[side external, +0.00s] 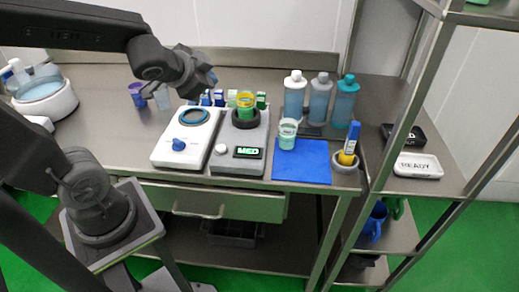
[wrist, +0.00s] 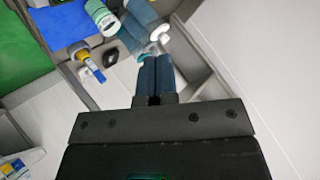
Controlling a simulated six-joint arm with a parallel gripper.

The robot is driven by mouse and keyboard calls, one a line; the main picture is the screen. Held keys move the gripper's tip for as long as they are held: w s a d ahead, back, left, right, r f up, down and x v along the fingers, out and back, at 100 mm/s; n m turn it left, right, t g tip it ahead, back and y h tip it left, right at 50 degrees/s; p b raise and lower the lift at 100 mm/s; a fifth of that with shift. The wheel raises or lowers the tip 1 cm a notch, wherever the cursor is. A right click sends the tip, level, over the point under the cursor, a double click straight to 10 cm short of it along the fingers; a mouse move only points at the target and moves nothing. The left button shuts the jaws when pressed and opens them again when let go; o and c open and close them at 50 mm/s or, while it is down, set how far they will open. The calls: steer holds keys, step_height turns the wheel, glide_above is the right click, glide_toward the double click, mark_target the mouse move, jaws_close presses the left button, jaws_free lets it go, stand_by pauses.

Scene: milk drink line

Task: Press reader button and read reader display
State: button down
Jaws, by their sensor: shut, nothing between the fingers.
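The reader (side external: 226,174) is a grey box on the steel counter in the side external view. Its dark display (side external: 248,152) shows "MED" in green-white letters. A pale round button (side external: 222,148) sits left of the display. A cup with a yellow and green band (side external: 245,103) stands in the dark ring at the reader's back. My gripper (side external: 211,79) is above and behind the reader's left side, apart from the button. In the wrist view my gripper (wrist: 154,78) has its two blue fingers together with nothing between them. The reader is not clearly visible in that view.
Left of the reader is a white device (side external: 168,153) with a blue knob. A greenish cup (side external: 287,134) stands at the blue mat (side external: 310,165). Several bottles (side external: 320,98) stand behind. A holder (side external: 345,164) with a yellow-blue tool and a "READY" tray (side external: 417,165) lie right.

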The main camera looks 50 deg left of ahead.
steer(key=s+d+n+g+h, duration=0.3)
steer(key=s+d+g+h, duration=0.1)
steer(key=s+d, duration=0.5)
steer(key=shift+s+r, duration=0.25)
steer(key=shift+s, duration=0.35)
